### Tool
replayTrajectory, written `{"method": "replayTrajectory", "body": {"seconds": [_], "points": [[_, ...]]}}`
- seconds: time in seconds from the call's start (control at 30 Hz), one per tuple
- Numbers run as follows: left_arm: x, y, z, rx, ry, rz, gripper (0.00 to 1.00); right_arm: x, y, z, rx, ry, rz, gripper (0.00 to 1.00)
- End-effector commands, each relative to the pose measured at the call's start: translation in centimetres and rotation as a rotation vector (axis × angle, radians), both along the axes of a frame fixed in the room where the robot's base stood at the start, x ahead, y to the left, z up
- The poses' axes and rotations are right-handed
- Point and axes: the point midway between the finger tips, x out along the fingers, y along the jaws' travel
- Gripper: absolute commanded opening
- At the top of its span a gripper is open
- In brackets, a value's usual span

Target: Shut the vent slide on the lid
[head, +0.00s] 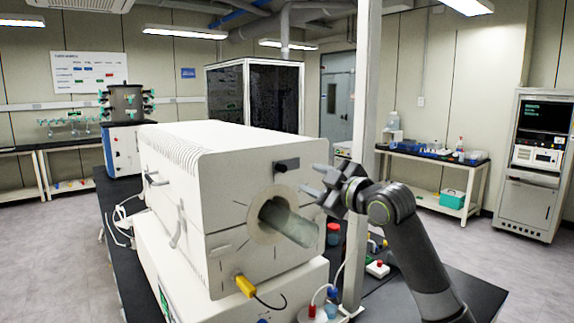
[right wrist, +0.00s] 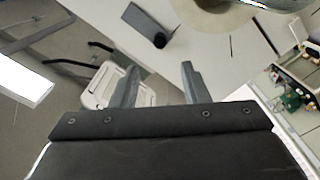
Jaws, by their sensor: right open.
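A white box-shaped unit (head: 185,170) with a lid on top stands on the black bench in the head view. A small black slide with a knob (head: 287,165), apparently the vent slide, is on the upper part of its end face. It also shows in the right wrist view as a dark plate with a round knob (right wrist: 145,22), beyond my fingertips. My right gripper (head: 313,180) is open and empty, just right of the slide and apart from it. Its two fingers also show in the right wrist view (right wrist: 158,72). Whether the slide's opening is covered cannot be told. My left gripper is not in view.
A glass tube (head: 290,223) sticks out of the round port below the slide, close to my right gripper. A yellow connector (head: 245,286) with a cable is lower on the unit. A white post (head: 361,150) stands behind my right arm.

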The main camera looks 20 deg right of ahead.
Motion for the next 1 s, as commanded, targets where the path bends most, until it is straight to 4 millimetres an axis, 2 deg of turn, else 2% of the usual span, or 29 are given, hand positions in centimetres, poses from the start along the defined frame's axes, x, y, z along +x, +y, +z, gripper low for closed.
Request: {"method": "replayTrajectory", "body": {"seconds": [0.03, 0.2, 0.5, 0.7, 1.0], "points": [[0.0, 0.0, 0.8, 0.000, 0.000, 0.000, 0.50, 1.0, 0.4, 0.4, 0.005, 0.003, 0.002, 0.41], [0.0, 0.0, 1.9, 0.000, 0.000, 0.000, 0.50, 3.7, 1.4, 0.3, 0.003, 0.003, 0.001, 0.41], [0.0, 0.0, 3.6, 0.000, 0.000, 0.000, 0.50, 7.9, 2.9, 0.2, 0.001, 0.003, 0.001, 0.41], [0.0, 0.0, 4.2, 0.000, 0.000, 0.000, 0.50, 9.4, 3.4, 0.1, 0.000, 0.002, 0.000, 0.41], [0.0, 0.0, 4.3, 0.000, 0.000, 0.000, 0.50, 10.0, 3.6, -0.1, -0.001, 0.000, -0.001, 0.41]]}}
